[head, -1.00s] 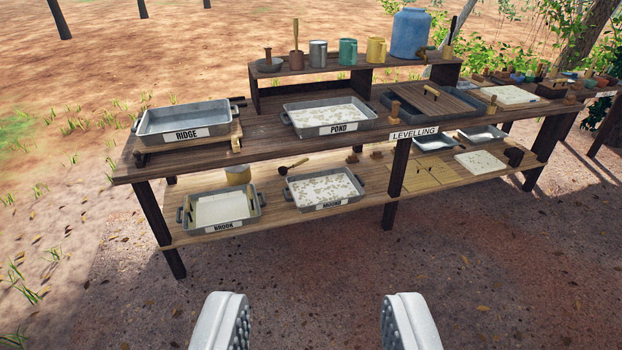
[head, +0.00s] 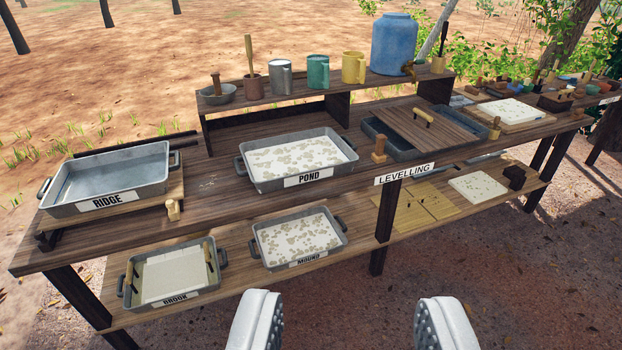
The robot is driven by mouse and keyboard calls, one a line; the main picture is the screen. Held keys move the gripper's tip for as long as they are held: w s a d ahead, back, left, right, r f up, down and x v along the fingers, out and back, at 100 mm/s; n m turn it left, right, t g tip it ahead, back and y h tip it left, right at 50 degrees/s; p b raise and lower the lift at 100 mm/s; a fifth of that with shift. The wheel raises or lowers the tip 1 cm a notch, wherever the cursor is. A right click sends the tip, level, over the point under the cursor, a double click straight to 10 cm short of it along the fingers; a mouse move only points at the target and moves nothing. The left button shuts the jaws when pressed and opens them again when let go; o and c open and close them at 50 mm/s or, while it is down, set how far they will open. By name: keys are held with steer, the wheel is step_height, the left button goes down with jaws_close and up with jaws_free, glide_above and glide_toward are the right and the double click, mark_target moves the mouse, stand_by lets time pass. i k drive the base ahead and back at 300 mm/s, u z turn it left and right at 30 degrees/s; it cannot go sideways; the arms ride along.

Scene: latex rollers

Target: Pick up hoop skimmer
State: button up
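My gripper (head: 350,325) is open and empty, with its two pale fingers spread wide at the bottom of the head view, in front of the long wooden bench (head: 225,180). I cannot pick out a hoop skimmer with certainty. The grey tray marked BROOK (head: 190,297) on the lower shelf holds a pale sheet, with wooden-handled pieces at its sides. The POND tray (head: 296,180) on the bench top and the MOUND tray (head: 308,261) below it hold pale, blotchy contents. The RIDGE tray (head: 108,202) at the left looks empty.
A raised shelf (head: 298,90) carries a bowl, several mugs and a blue barrel (head: 392,42). A lidded basin (head: 425,131) stands right of POND, behind the LEVELLING sign (head: 405,174). Small tools crowd the far right. A bench leg (head: 386,227) stands ahead; the ground in front is clear.

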mark_target(215, 75)
steer(key=u, duration=0.05)
steer(key=i, duration=1.35)
steer(key=u, duration=0.55)
steer(key=i, duration=1.3)
steer(key=u, duration=0.5)
steer(key=i, duration=0.8)
steer(key=u, duration=0.25)
